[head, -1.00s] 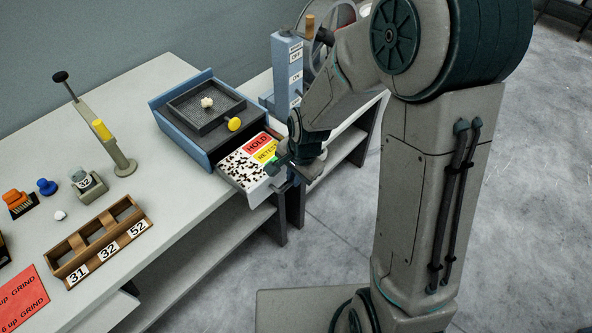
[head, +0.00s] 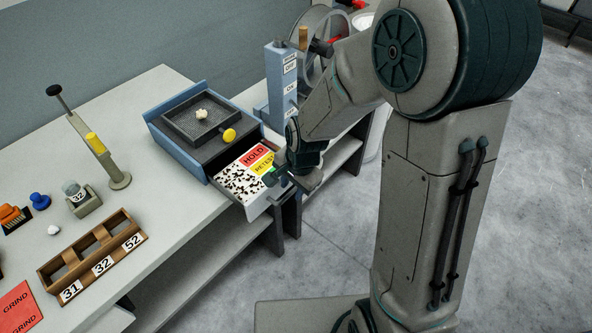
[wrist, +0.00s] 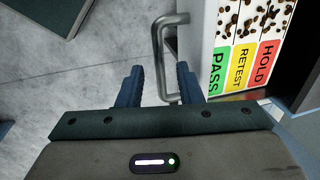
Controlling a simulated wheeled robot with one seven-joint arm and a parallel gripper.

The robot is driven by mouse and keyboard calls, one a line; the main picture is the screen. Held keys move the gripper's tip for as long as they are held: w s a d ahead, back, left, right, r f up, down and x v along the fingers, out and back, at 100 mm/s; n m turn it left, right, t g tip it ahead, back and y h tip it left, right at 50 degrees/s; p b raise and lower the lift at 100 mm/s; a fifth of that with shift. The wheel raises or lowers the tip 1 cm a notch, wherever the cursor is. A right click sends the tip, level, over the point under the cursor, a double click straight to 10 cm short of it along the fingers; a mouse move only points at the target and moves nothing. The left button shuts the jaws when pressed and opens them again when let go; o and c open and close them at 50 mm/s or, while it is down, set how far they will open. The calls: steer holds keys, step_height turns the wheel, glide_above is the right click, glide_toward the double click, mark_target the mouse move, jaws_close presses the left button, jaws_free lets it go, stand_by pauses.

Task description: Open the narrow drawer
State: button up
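The narrow drawer (head: 247,205) sticks well out of the blue box (head: 180,152) on the bench. Inside lie a black-speckled white sheet and red HOLD, yellow RETEST and green PASS labels, which also show in the wrist view. The drawer's grey bar handle (wrist: 158,50) is on its front end. My gripper (wrist: 158,84) is open at the handle. One end of the bar lies between my two fingers, closer to the right one. I cannot tell whether they touch. In the head view my gripper (head: 279,178) partly hides the drawer's front.
A blue switch post (head: 282,80) and wheel stand behind. A wooden rack (head: 92,255), a lever stand (head: 118,180) and small knobs are on the bench.

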step_height(320, 180, up, 13)
steer(key=s+d, duration=0.1)
steer(key=s, duration=0.1)
steer(key=shift+d, duration=0.35)
steer(key=shift+f, duration=0.1)
steer(key=s+d+r+n+t+h, duration=0.1)
steer(key=s+d+r+n, duration=0.3)
steer(key=s+d+n, duration=0.5)
steer(key=s+d, duration=0.2)
steer(key=shift+s+t+h, duration=0.3)
steer(key=shift+s, duration=0.05)
